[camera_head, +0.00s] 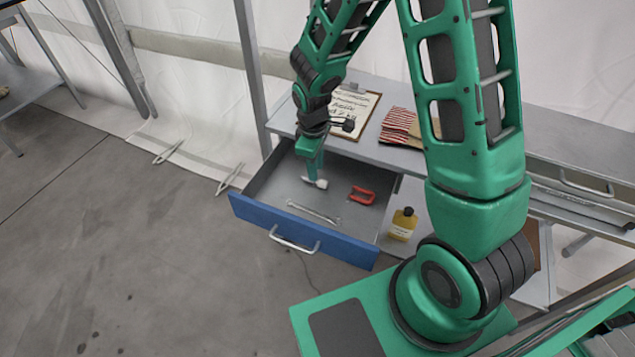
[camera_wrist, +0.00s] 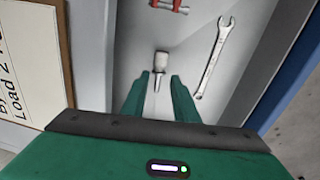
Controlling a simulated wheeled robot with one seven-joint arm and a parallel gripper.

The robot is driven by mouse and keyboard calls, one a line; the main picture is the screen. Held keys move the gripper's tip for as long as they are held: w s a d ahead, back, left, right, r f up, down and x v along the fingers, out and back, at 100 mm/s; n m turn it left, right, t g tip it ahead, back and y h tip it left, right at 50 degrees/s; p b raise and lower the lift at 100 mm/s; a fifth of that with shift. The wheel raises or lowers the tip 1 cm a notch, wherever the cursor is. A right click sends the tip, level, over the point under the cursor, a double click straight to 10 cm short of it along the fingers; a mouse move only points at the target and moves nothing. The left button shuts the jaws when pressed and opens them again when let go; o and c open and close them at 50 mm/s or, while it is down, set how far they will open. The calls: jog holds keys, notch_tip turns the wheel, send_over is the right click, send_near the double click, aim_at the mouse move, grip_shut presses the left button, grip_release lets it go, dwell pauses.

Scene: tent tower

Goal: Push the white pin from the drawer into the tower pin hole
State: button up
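The white pin (camera_head: 321,184) lies in the open drawer (camera_head: 262,222), just under my gripper (camera_head: 313,172) in the head view. In the wrist view the white pin (camera_wrist: 161,61) has a pale, thick head and a thin grey shank pointing back between the fingers. My gripper (camera_wrist: 160,84) is open there, with a finger on either side of the shank and visible gaps to it. The pin's head shows beyond the fingertips. I cannot make out the tower pin hole in either view.
The drawer also holds a wrench (camera_head: 314,213) and a red clamp-like item (camera_head: 362,195). A yellow bottle (camera_head: 403,223) stands to its right. A clipboard (camera_head: 353,108) and a striped cloth (camera_head: 398,126) lie on the tabletop above. Open floor (camera_head: 130,240) is at the left.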

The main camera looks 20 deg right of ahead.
aim_at(318, 181)
jog(key=shift+w+d+f, duration=0.1)
jog(key=shift+d+f, duration=0.1)
jog(key=shift+f, duration=1.2)
jog(key=shift+w+d+f, duration=0.1)
jog(key=shift+d+f, duration=0.05)
jog(key=shift+f, duration=1.2)
grip_shut()
